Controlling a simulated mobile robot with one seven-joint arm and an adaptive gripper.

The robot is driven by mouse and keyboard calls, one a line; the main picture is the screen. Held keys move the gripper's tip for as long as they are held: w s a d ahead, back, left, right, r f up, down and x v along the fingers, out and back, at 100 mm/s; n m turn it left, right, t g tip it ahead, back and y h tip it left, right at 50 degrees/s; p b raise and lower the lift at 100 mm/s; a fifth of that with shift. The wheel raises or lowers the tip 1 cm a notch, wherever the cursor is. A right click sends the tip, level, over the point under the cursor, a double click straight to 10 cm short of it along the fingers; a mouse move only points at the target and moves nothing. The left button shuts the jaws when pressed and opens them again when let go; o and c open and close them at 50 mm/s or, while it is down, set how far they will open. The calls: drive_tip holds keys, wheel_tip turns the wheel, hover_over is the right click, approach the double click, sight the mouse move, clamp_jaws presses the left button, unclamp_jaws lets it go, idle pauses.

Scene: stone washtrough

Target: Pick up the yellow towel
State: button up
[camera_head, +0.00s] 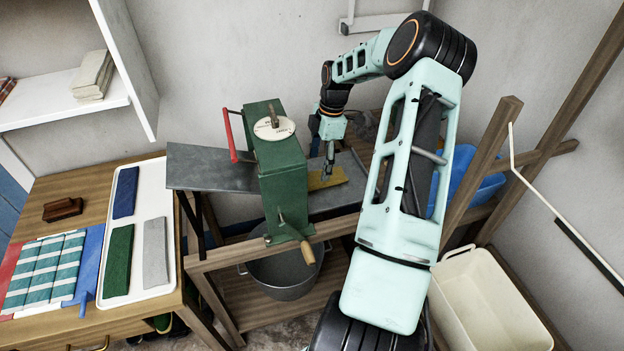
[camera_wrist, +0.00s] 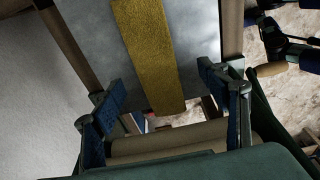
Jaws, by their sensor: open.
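The yellow towel (camera_head: 332,178) is a long flat strip on the grey metal board (camera_head: 345,193), to the right of the green wringer (camera_head: 277,165). In the wrist view the towel (camera_wrist: 150,50) runs from the top edge down to between the fingers, its near end by the beige roller (camera_wrist: 165,140). My gripper (camera_head: 328,173) points down at the towel from above. In the wrist view my gripper (camera_wrist: 160,88) is open, with one blue-padded finger on each side of the towel. Nothing is held. The gap in height between fingertips and towel is hard to tell.
The wringer's red handle (camera_head: 231,133) and wooden-grip crank (camera_head: 305,250) stick out nearby. A metal pot (camera_head: 285,275) stands below. A white tray (camera_head: 152,240) with folded cloths is on the left table. A blue tub (camera_head: 465,175) and cream bin (camera_head: 490,310) are right.

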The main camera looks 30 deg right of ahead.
sight(312, 178)
drive_tip(key=f, duration=0.1)
drive_tip(key=a+f+p, duration=0.1)
drive_tip(key=f, duration=0.1)
drive_tip(key=w+f, duration=0.1)
drive_tip(key=f, duration=0.1)
drive_tip(key=shift+w+a+f+p, duration=0.1)
drive_tip(key=shift+a+p, duration=0.2)
drive_tip(key=shift+f, duration=0.45)
drive_tip(key=c, duration=1.4)
drive_tip(key=shift+c, duration=0.9)
drive_tip(key=shift+r, duration=0.15)
